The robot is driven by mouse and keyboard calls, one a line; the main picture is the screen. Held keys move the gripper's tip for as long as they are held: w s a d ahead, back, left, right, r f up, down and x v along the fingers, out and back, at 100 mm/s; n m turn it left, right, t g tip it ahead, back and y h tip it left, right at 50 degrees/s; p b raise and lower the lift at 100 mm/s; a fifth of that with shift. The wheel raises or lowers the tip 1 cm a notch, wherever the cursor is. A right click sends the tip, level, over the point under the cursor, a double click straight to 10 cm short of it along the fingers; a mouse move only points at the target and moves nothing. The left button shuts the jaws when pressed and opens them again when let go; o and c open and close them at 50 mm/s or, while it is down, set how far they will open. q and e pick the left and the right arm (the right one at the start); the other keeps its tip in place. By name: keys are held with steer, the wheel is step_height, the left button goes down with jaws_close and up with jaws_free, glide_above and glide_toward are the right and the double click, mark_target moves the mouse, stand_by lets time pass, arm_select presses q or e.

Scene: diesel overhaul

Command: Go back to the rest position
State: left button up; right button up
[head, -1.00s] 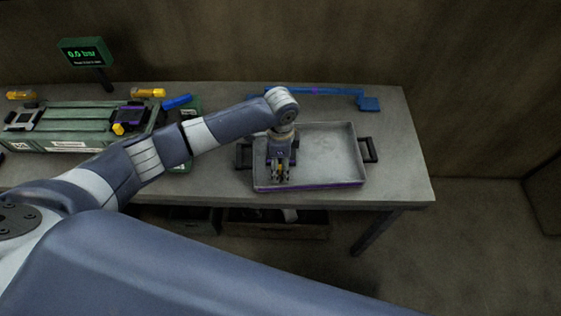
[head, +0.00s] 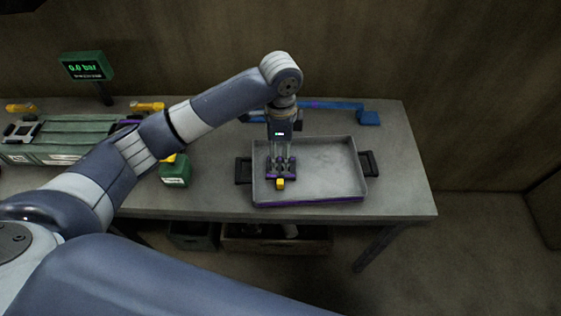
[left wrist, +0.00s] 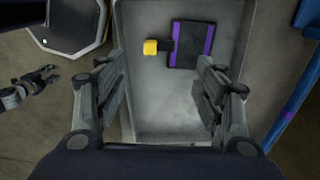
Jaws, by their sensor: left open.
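My left gripper (head: 281,160) is open and points down above the left part of a grey metal tray (head: 330,172). In the left wrist view its two fingers (left wrist: 164,95) stand wide apart with nothing between them. A dark block with purple stripes (left wrist: 191,45) and a yellow knob (left wrist: 151,47) lies in the tray beyond the fingertips. In the head view the yellow knob (head: 280,184) shows just below the gripper, and the fingers partly hide the block. My right gripper is not in view.
The tray has dark side handles (head: 369,163) and stands on a grey workbench (head: 400,195). A blue tool (head: 369,118) lies behind it. A green fixture (head: 65,135) and a gauge display reading 0.0 bar (head: 87,67) stand at left. A green box (head: 175,171) sits left of the tray.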

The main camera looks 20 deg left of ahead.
arm_select(q)
steer(key=shift+r, duration=0.25)
stand_by(0.3)
